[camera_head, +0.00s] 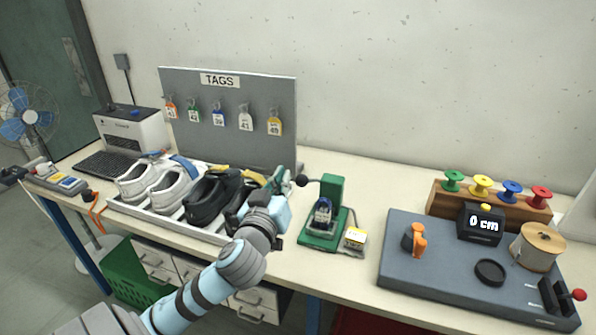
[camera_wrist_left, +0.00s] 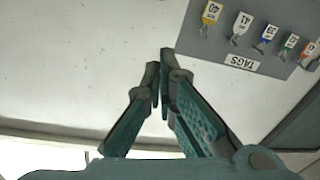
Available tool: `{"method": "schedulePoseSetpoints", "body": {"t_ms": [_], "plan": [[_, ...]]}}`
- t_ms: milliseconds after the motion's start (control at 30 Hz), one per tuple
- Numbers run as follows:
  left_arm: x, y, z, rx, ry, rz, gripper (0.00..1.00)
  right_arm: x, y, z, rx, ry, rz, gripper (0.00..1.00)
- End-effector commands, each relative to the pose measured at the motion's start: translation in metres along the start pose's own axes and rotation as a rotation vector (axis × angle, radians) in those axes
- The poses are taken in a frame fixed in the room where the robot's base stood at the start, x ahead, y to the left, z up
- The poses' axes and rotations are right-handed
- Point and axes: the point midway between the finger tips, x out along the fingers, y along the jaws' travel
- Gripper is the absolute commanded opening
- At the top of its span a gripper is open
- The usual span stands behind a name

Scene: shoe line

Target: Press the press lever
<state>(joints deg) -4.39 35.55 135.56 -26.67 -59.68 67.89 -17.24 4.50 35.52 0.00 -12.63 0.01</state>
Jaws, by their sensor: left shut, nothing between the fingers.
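The green press (camera_head: 333,196) stands on the table right of the shoe tray. Its lever ends in a dark ball knob (camera_head: 302,181) on the press's left side, at about the height of its top. A small dark and blue item (camera_head: 323,214) sits in the press. My left gripper (camera_head: 284,178) is just left of the knob, fingers pointing up and away; I cannot tell whether it touches the knob. In the left wrist view its fingers (camera_wrist_left: 161,62) are shut and empty, and the press does not show there. My right gripper is out of view.
A tray (camera_head: 150,214) of white and black shoes lies left of the press, partly behind my arm. A tag board (camera_head: 270,90) stands behind it. A small yellow and white box (camera_head: 355,238) is close right of the press. A grey board (camera_head: 400,265) with a spool and red-knobbed lever lies farther right.

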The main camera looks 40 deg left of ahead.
Motion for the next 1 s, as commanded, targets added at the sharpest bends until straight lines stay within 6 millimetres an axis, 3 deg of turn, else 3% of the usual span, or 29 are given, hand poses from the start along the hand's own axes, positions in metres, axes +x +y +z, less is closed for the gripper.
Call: {"method": "schedulePoseSetpoints", "body": {"t_ms": [467, 900, 933, 1000], "plan": [[0.011, 0.002, -0.005, -0.012, 0.016, 0.007, 0.00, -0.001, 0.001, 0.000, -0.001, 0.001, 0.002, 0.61], [0.099, 0.003, -0.007, -0.014, 0.015, 0.005, 0.00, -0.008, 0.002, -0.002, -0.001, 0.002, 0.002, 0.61], [0.105, 0.003, -0.007, -0.014, 0.014, 0.006, 0.00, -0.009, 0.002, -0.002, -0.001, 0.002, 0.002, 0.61], [0.097, 0.002, 0.011, -0.013, 0.010, 0.008, 0.00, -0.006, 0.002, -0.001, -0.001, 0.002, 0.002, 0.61]]}}
